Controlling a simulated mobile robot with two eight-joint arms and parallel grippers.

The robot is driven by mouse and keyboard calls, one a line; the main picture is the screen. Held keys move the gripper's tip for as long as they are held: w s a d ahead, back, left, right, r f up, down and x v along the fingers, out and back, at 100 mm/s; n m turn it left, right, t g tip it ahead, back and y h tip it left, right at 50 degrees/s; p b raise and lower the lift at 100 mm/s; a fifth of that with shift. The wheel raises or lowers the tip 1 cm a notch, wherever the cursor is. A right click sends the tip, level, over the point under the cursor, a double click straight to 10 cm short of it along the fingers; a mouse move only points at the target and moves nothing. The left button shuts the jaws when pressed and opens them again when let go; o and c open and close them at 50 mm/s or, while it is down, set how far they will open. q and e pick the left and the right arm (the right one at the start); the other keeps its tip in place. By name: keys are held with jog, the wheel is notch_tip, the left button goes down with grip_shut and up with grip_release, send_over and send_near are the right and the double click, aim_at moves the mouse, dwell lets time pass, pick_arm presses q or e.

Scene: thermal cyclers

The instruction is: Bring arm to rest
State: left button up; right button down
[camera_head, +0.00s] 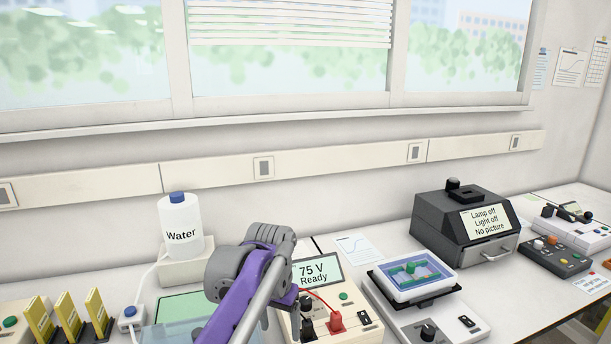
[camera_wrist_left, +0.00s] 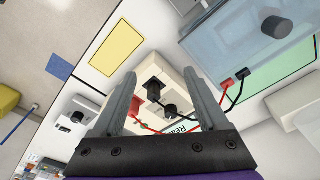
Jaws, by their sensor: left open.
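My left arm (camera_head: 240,290), purple and grey, rises from the bottom of the head view, in front of the power supply (camera_head: 341,309). Beyond the fingers is the power supply (camera_wrist_left: 172,78) with black and red plugs and leads; no contact can be made out. Its display in the head view reads "75 V Ready". My right gripper is in neither view.
A water bottle (camera_head: 181,228) stands behind my arm. A translucent tank (camera_wrist_left: 240,45) with a black knob is at upper right in the wrist view. A tray device (camera_head: 412,275), a dark imaging box (camera_head: 440,233) and yellow racks (camera_head: 70,315) also occupy the bench.

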pick_arm(q)
jog(key=s+a+f+n+t, duration=0.1)
jog(key=s+a+f, duration=0.3)
jog(key=s, duration=0.3)
jog(key=s+a+f+n+t, duration=0.1)
jog(key=s+a+f, duration=0.3)
jog(key=s, duration=0.4)
jog(key=s+a+f+n+t, duration=0.2)
jog(key=s+a+f, duration=0.2)
jog(key=s+f, duration=0.2)
jog(key=shift+s+a+f, duration=0.15)
jog(key=shift+s+f, duration=0.2)
jog(key=shift+s, duration=0.55)
